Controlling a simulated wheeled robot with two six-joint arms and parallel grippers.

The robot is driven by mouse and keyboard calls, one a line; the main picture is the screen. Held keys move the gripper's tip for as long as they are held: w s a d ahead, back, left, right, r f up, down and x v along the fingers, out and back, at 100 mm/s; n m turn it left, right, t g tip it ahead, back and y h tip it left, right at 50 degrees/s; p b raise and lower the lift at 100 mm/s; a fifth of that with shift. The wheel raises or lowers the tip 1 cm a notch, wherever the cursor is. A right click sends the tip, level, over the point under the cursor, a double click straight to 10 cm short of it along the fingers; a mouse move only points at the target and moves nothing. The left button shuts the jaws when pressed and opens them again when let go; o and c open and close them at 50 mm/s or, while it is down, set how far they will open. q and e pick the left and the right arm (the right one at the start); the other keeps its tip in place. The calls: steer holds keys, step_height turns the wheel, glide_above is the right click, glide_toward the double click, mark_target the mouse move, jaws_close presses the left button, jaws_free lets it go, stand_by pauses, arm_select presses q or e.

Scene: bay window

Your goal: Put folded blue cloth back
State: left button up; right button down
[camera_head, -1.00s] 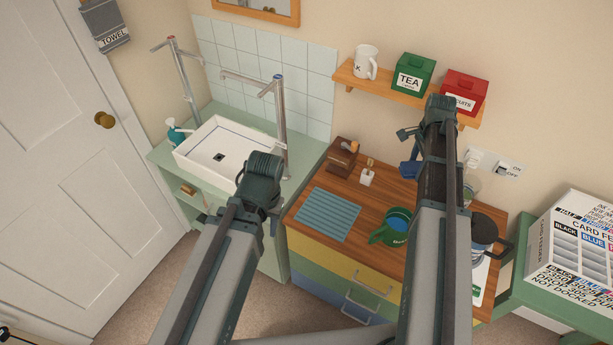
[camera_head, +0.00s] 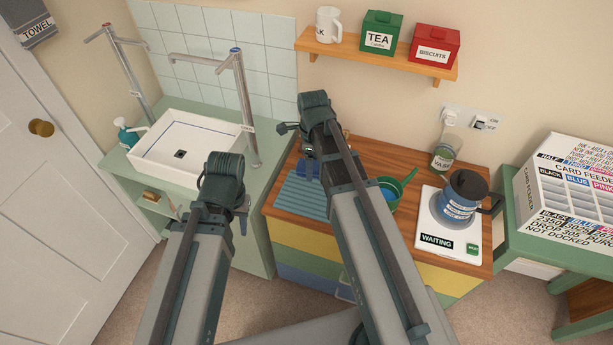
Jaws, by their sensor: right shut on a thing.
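A small folded blue cloth (camera_head: 304,174) shows beneath the end of my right arm, mostly hidden by it. My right gripper (camera_head: 307,160) is shut on it, above the left part of the wooden worktop (camera_head: 385,153). A ribbed blue-grey mat (camera_head: 300,198) lies just below it in the picture, on the worktop's left end. I cannot tell whether the cloth touches the mat. My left gripper (camera_head: 242,218) is in front of the sink cabinet, away from the cloth. Its fingers are too small and turned away to show their opening.
A green handled pan (camera_head: 397,188) stands right of my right arm. A blue jug (camera_head: 461,198) stands on a white "WAITING" pad (camera_head: 434,222), with a glass vase (camera_head: 446,153) behind it. A white sink (camera_head: 188,147) with tall taps is left. A shelf (camera_head: 375,55) hangs above.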

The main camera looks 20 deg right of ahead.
mark_target(307, 202)
steer(key=shift+s+a+f, duration=0.15)
steer(key=shift+a+f, duration=0.05)
steer(key=shift+a, duration=0.25)
steer(key=shift+s+a+f, duration=0.1)
steer(key=shift+a+f, duration=0.05)
steer(key=shift+a, duration=0.3)
steer(key=shift+f, duration=0.15)
step_height(307, 202, down, 13)
steer(key=b, duration=1.3)
steer(key=shift+f+b, duration=0.1)
steer(key=shift+b, duration=0.25)
steer(key=shift+f, duration=0.25)
stand_by(0.4)
jaws_free()
steer(key=shift+r, duration=0.1)
